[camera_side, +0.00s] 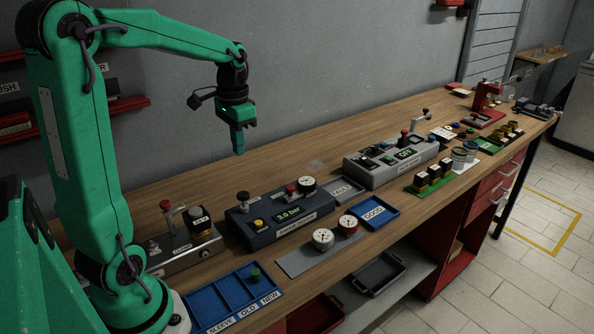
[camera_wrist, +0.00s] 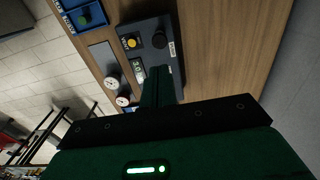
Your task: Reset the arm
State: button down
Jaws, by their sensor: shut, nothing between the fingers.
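My green arm is raised over the left part of the wooden bench. My gripper (camera_side: 239,153) points down, shut and empty, in the air behind the dark pressure box. In the wrist view my gripper (camera_wrist: 158,95) shows its fingers together in front of the same box. The dark box (camera_side: 282,215) has a display reading 3.0 bar, a yellow button, knobs and a gauge (camera_side: 306,184) on top. The box also shows in the wrist view (camera_wrist: 165,62). The gripper touches nothing that I can see.
A blue tray (camera_side: 207,305) labelled SLEEVE, OLD, NEW holds a green part. Two gauges lie on a grey mat (camera_side: 293,264). A blue GOOD tray (camera_side: 391,208), a grey control box (camera_side: 372,172) and a metal fixture (camera_side: 160,262) stand nearby. Bare bench lies behind the boxes.

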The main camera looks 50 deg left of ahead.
jog(key=shift+d, duration=0.1)
jog(key=s+d+r+t, duration=0.1)
jog(key=s+d+t, duration=0.1)
jog(key=s+d, duration=0.3)
jog(key=s+d+r+t, duration=0.1)
jog(key=s+d+t, duration=0.2)
jog(key=d, duration=0.8)
jog(key=shift+s+d+r+t, duration=0.3)
jog(key=shift+s, duration=0.85)
